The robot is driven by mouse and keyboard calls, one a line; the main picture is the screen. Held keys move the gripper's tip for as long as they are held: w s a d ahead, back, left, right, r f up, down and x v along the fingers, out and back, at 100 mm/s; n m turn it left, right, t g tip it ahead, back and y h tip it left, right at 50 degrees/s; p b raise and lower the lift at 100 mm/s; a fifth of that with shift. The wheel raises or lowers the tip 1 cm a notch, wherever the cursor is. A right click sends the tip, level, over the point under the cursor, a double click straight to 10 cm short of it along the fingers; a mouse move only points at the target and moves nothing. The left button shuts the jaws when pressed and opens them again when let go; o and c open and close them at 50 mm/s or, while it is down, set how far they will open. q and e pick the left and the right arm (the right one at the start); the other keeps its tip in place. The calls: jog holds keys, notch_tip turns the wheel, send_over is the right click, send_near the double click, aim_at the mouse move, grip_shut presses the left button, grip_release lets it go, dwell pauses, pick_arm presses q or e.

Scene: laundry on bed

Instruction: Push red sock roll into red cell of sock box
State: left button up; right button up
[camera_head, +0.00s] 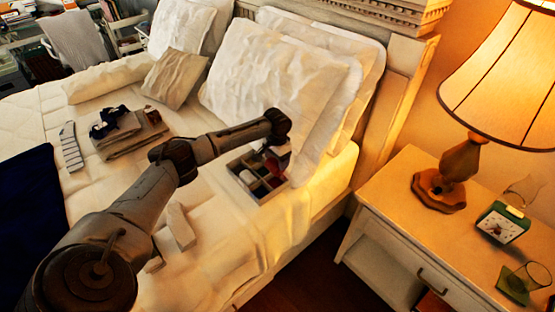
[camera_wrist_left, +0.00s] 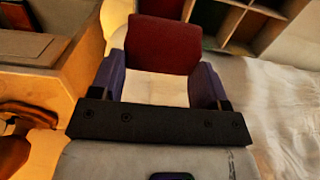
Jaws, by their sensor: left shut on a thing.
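My left gripper (camera_head: 276,157) hangs over the back right part of the sock box (camera_head: 261,203) in the head view. In the left wrist view, its bluish fingers (camera_wrist_left: 161,68) stand on both sides of the dark red sock roll (camera_wrist_left: 165,42) and are shut on it. The red roll also shows as a small patch (camera_head: 284,150) below the wrist in the head view. The box's divided cells (camera_wrist_left: 237,20) appear at the top right of the wrist view, apart from the roll. The cell colours are hard to tell. My right gripper is not in view.
A large white pillow (camera_head: 272,75) leans close behind the gripper. Folded clothes (camera_head: 130,135) lie on the bed at left. A nightstand (camera_head: 400,200) with a lamp (camera_head: 460,165) and green clock (camera_head: 502,222) stands at right. The bed in front of the box is mostly clear.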

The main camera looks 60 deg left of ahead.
aim_at(277, 167)
pick_arm(q)
jog(key=shift+r+p, duration=0.2)
jog(key=shift+p, duration=0.55)
jog(key=shift+f, duration=0.35)
jog(key=shift+f+b, duration=0.35)
jog(key=shift+f, duration=1.6)
jog(key=shift+f, duration=0.45)
jog(key=shift+f+b, duration=0.35)
jog(key=shift+f, duration=0.35)
